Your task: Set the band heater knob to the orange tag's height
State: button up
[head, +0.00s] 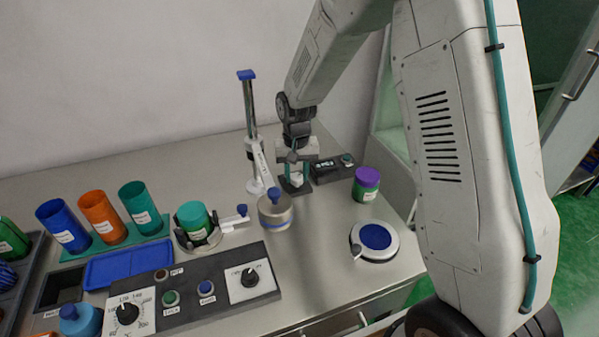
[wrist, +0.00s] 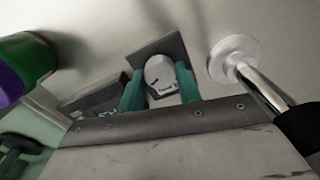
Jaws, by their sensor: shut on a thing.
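The front panel has two black dial knobs on white scale plates: a left knob (head: 127,313) on a larger numbered scale and a right knob (head: 250,277) on a smaller one. I cannot read which is the band heater. The orange sleeve (head: 101,216) stands on the left with a white tag whose writing is too small to read. My gripper (head: 295,178) is far from both knobs, at the back near the post stand. Its teal fingers are shut on a white rounded piece (wrist: 160,73) over a dark square plate (wrist: 165,48).
A post stand (head: 250,130) rises just left of my gripper. A small dark box (head: 333,168) and a purple-lidded jar (head: 366,184) are to its right. A silver pot (head: 275,212) with a blue knob stands in front. Blue and teal sleeves flank the orange one.

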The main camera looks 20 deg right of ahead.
aim_at(297, 176)
jog(key=shift+s+f+n, duration=0.1)
jog(key=shift+s+n, duration=0.05)
jog(key=shift+n, duration=0.35)
jog(key=o, duration=1)
jog(key=shift+r, duration=0.25)
notch_tip(297, 176, up, 7)
jog(key=shift+r, duration=0.2)
